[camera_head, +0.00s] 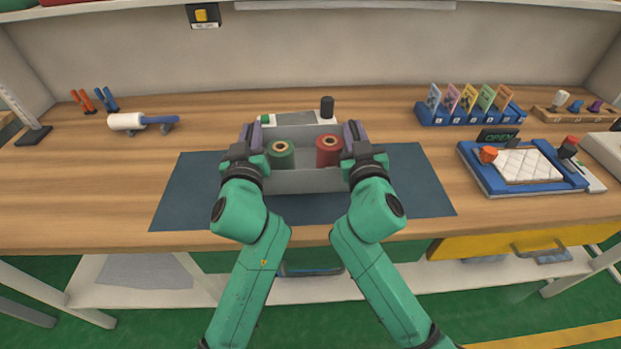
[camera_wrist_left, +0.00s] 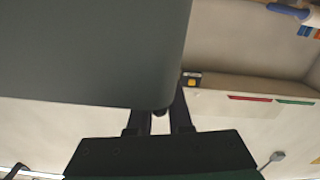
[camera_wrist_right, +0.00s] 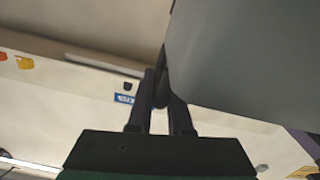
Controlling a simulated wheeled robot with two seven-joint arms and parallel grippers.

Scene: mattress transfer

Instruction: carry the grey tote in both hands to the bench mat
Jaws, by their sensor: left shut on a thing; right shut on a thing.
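The grey tote (camera_head: 305,181) is over the dark blue bench mat (camera_head: 420,180), roughly level, with a green spool (camera_head: 281,155) and a red spool (camera_head: 329,151) inside. I cannot tell whether its base touches the mat. My left gripper (camera_head: 247,148) is shut on the tote's left side, and my right gripper (camera_head: 358,146) is shut on its right side. The tote's wall fills much of the left wrist view (camera_wrist_left: 90,50) and the right wrist view (camera_wrist_right: 240,60). The exact grip points are partly hidden.
Behind the tote is a pale device (camera_head: 300,119) with a dark knob. A white roller (camera_head: 127,121) lies at the left. A blue card rack (camera_head: 470,115) and a blue tray with a quilted white pad (camera_head: 525,166) are at the right. Mat shows bare on both sides.

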